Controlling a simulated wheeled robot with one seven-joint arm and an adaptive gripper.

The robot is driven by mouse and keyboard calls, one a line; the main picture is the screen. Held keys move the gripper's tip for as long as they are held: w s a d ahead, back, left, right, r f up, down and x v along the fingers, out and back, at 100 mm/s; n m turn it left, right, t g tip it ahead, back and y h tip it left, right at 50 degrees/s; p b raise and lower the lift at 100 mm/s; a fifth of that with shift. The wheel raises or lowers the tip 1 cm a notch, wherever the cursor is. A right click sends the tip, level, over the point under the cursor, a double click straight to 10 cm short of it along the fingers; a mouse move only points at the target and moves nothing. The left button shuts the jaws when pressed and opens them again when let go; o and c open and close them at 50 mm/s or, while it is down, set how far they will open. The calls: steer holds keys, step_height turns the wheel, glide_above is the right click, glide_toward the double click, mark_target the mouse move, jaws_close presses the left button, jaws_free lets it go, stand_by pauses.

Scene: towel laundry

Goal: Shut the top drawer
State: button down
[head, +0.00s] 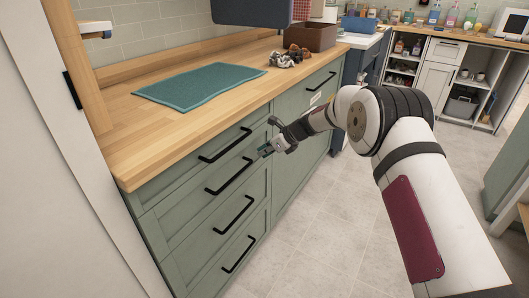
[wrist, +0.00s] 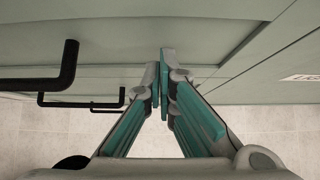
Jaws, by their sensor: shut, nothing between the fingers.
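The green cabinet's top drawer (head: 190,160) is at the left in the head view, just under the wooden counter, with a black bar handle (head: 225,146). Its front looks nearly level with the cabinet face; I cannot tell whether a small gap remains. My gripper (head: 264,150) is shut and empty at the right end of the drawer stack, close to the cabinet face. In the wrist view the teal-padded fingertips (wrist: 165,58) meet in front of a green panel (wrist: 110,38). Whether they touch it is unclear.
More drawers with black handles (head: 233,214) lie below, and a cabinet door (head: 303,135) stands to the right. A teal towel (head: 200,86) and a brown box (head: 310,36) are on the counter. The tiled floor (head: 315,225) in front is clear.

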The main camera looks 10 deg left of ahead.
steer(key=d+f+p+v, duration=0.1)
steer(key=v, duration=0.5)
steer(key=s+d+f+p+v, duration=0.1)
steer(key=p+v, duration=0.1)
steer(key=v, duration=0.5)
steer(key=s+d+r+n+h, duration=0.1)
steer(key=s+d+r+n, duration=0.3)
steer(key=s+r, duration=0.25)
steer(key=s+d+r+n+g+h, duration=0.1)
steer(key=s+d+r+n, duration=0.3)
steer(key=s+r, duration=0.3)
steer(key=s+d+r+n+h, duration=0.1)
steer(key=s+d+r+n, duration=0.25)
steer(key=s+r, duration=0.4)
steer(key=s+d+f+n+h, duration=0.1)
steer(key=s+d+n+h, duration=0.3)
steer(key=s, duration=0.8)
steer(key=s+d+f+n+g, duration=0.1)
steer(key=s+d+f+n, duration=0.15)
steer(key=s+d, duration=0.6)
steer(key=s+d+n+h, duration=0.2)
steer(key=s+d+n, duration=0.15)
steer(key=s, duration=1.05)
step_height(320, 180, up, 19)
steer(key=a+t+p, duration=0.1)
steer(key=t+p, duration=0.2)
steer(key=p, duration=1.4)
steer(key=shift+r+y+p, duration=0.2)
steer(key=shift+y+p, duration=0.1)
